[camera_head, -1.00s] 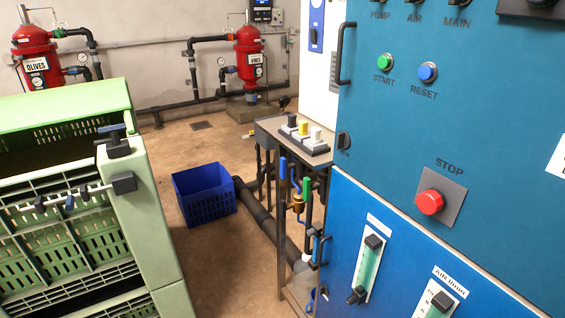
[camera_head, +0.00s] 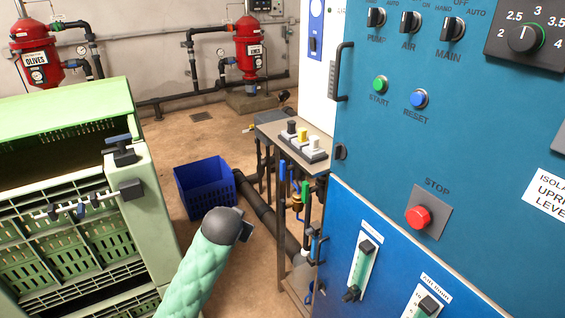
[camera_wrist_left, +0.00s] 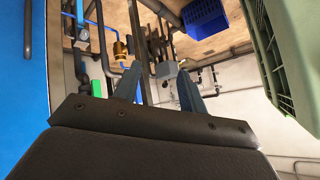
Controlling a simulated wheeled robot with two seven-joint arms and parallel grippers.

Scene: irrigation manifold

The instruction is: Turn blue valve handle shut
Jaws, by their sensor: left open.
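A slim upright blue handle (camera_head: 283,170) stands on the pipework under the small grey bench in the head view. A green handle (camera_head: 305,189) stands just right of it. In the left wrist view, blue parts (camera_wrist_left: 80,12) show at the upper left; I cannot tell which is the valve handle. A brass fitting (camera_wrist_left: 122,48) and a green part (camera_wrist_left: 97,88) are near them. My left gripper (camera_wrist_left: 158,78) is open and empty, its fingers apart and clear of the pipework. My green-sleeved arm shows in the head view, but its fingers do not.
A blue cabinet (camera_head: 390,160) with switches and a red stop button fills the right. A green bin (camera_head: 135,215) stands at the left. A blue crate (camera_head: 203,188) sits on the floor left of the bench. Grey pipes run close to the valves.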

